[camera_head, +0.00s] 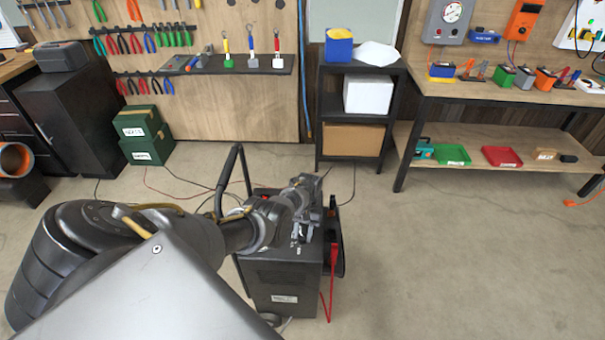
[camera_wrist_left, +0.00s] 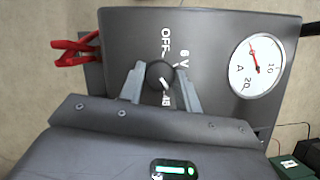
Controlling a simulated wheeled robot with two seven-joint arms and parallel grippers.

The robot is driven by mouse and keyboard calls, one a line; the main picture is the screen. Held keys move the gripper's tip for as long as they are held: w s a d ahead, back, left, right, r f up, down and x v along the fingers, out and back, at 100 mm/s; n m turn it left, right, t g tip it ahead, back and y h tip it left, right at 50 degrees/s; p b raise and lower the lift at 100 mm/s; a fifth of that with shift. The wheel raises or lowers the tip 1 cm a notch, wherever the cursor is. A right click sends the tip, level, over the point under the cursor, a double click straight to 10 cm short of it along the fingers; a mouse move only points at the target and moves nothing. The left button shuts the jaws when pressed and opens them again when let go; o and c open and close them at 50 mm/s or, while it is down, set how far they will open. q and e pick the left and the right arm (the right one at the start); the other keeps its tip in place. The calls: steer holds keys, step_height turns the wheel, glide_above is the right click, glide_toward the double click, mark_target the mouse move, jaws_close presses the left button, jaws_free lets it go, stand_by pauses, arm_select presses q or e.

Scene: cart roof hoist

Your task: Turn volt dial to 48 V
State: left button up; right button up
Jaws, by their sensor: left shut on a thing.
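The volt dial (camera_wrist_left: 158,72) is a round black knob with a white mark on the dark grey panel (camera_wrist_left: 215,40) of a wheeled charger. The charger (camera_head: 283,272) stands on the floor in the head view. My left gripper (camera_wrist_left: 160,84) has one finger on each side of the dial and is shut on it. "OFF" and "6 V" labels show beside the dial; a label near the fingers, seemingly "48", is partly hidden. The white mark slants, and I cannot tell exactly which label it points to. In the head view my left gripper (camera_head: 302,196) is over the charger top. My right gripper is not in view.
A round ammeter (camera_wrist_left: 256,66) with a red needle is beside the dial. A red clamp (camera_wrist_left: 76,48) hangs at the panel's edge. The charger has a black handle (camera_head: 232,165) and a red cable (camera_head: 328,285).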

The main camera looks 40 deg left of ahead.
arm_select(q)
steer(key=shift+m+y, duration=0.6)
steer(key=shift+m, duration=1)
steer(key=shift+d, duration=0.1)
steer(key=o, duration=1)
steer(key=shift+w+r, duration=0.1)
steer(key=shift+w+r+p, duration=0.15)
steer(key=shift+r+p, duration=0.15)
steer(key=shift+r, duration=0.05)
steer(key=p+v, duration=0.1)
steer(key=v, duration=0.8)
steer(key=shift+w+r, duration=0.25)
steer(key=shift+r, duration=0.1)
steer(key=shift+f, duration=0.1)
